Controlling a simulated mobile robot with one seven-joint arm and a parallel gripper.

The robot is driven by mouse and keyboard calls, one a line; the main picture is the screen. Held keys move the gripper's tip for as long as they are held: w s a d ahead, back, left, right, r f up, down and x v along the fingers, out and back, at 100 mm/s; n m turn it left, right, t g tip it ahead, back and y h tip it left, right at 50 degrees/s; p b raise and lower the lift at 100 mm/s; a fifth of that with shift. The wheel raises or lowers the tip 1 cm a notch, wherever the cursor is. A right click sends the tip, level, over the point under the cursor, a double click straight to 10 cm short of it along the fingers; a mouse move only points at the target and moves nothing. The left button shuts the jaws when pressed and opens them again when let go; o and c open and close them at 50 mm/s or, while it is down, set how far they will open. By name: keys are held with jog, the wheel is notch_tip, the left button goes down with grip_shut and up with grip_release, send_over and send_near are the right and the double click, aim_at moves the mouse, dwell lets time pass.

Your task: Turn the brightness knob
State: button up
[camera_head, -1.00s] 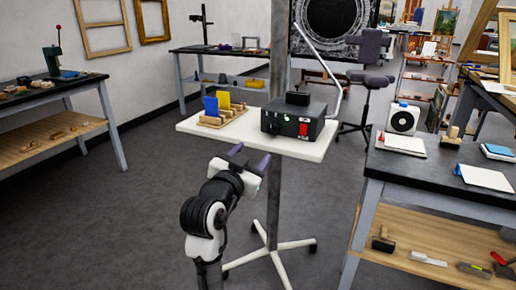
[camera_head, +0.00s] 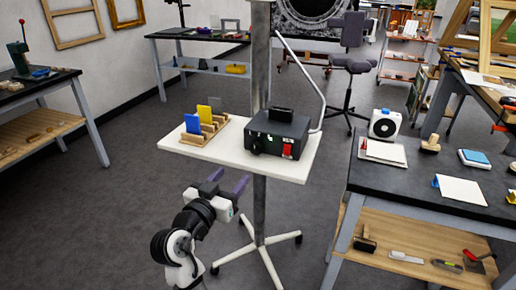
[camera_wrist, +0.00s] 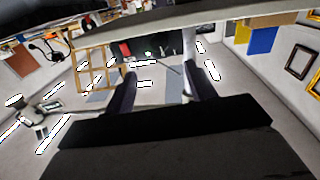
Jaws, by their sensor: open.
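A black control box (camera_head: 270,139) sits on the white stand top. A dark round knob (camera_head: 254,147) shows on the left of its front face, and a red switch (camera_head: 287,152) on the right. I cannot tell which control is the brightness knob. My gripper (camera_head: 229,180) is open and empty, lower in the picture than the stand top's front edge and apart from the box. In the wrist view, my open gripper (camera_wrist: 160,88) has nothing between its two dark fingers, and the knob cannot be made out.
The white stand top (camera_head: 190,151) also carries a wooden rack (camera_head: 207,132) with blue and yellow cards. A grey post (camera_head: 260,210) rises behind it. A bent pale arm (camera_head: 318,85) rises beside the box. A dark workbench (camera_head: 415,170) stands at right. Open floor lies left.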

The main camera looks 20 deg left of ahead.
aim_at(255, 150)
jog(key=w+p, duration=0.1)
jog(key=w, duration=0.3)
jog(key=w+d+p, duration=0.1)
jog(key=w, duration=0.3)
jog(key=w+p, duration=0.1)
jog(key=w, duration=0.3)
jog(key=shift+w+d, duration=0.15)
jog(key=c, duration=1)
jog(key=shift+o, duration=0.2)
jog(key=shift+f+b, duration=0.1)
jog(key=shift+b, duration=0.4)
jog(key=m+b, duration=0.2)
jog(key=shift+f+b, duration=0.1)
jog(key=shift+b, duration=0.25)
jog(key=m+b, duration=0.4)
jog(key=shift+r, duration=0.2)
